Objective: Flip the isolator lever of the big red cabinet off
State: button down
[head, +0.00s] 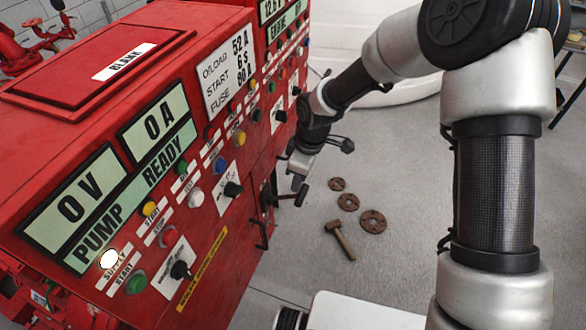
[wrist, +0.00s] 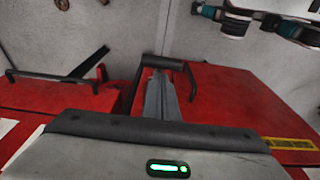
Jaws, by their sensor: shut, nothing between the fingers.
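The big red cabinet (head: 110,90) fills the left of the head view, with "0 V", "0 A" and "PUMP READY" on its displays. A black isolator lever (head: 302,193) with a bar-shaped grip juts from its front, low on the right. My gripper (head: 297,182) is shut and empty, right at this lever. In the wrist view the grey fingers (wrist: 161,97) point at the lever's dark grip (wrist: 168,63), which lies across their tips. I cannot tell whether they touch. A second black handle (head: 263,235) sits lower on the cabinet and shows in the wrist view at left (wrist: 55,78).
Rusty round flanges (head: 349,202) and a hammer (head: 340,240) lie on the grey floor to the right. Knobs and buttons, such as a black rotary knob (head: 181,270), stick out from the panel.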

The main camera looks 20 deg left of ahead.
jog(key=shift+d+f, duration=0.2)
jog(key=shift+f, duration=0.15)
jog(key=shift+d, duration=0.1)
jog(key=shift+d+f+y+b, duration=0.3)
jog(key=shift+d+f+y, duration=0.25)
jog(key=shift+y, duration=0.05)
jog(key=d+f+y+b, duration=0.3)
jog(key=f+y+b, duration=0.6)
jog(key=f+b, duration=0.7)
jog(key=shift+s+d+t+b, duration=0.2)
jog(key=shift+t+b, duration=0.1)
jog(key=shift+b, duration=0.35)
jog(key=shift+f, duration=0.1)
